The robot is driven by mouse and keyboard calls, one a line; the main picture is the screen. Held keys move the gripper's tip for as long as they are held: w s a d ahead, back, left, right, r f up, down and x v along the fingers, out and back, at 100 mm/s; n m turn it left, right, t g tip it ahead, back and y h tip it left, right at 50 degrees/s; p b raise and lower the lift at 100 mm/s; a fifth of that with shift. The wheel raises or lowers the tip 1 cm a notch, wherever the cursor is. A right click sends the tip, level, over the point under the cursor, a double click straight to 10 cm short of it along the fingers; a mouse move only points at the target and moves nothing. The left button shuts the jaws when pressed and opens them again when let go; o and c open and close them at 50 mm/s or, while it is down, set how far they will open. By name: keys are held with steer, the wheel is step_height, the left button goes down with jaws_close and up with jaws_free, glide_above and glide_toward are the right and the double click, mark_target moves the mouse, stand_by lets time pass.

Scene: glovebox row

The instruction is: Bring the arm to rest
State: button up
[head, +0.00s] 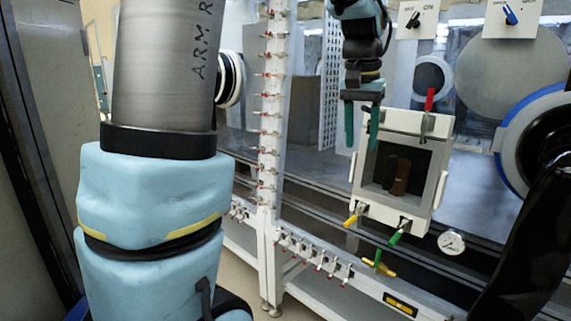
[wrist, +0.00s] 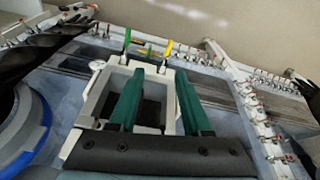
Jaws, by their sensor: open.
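I cannot tell whether a finger touches the box. In the head view, a dark brown cylinder (head: 400,177) stands inside the box, seen through its front opening.
A red handle (head: 429,100) rises from the box top. Yellow (head: 351,220) and green (head: 396,237) valve handles and a round gauge (head: 451,242) sit below. A blue-ringed glove port (head: 507,135) is at right. A white post (head: 268,150) with several red-tipped valves stands left of the box.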

steer(key=s+a+f+n, duration=0.2)
steer(key=s+a+f, duration=0.2)
steer(key=a+f, duration=0.5)
steer(key=s+a+f+n+y, duration=0.1)
steer(key=s+a+f+n, duration=0.2)
steer(key=a+f, duration=0.6)
steer(key=s+a, duration=0.2)
steer(key=a, duration=0.2)
steer(key=shift+a+f, duration=0.3)
steer(key=shift+a, duration=0.1)
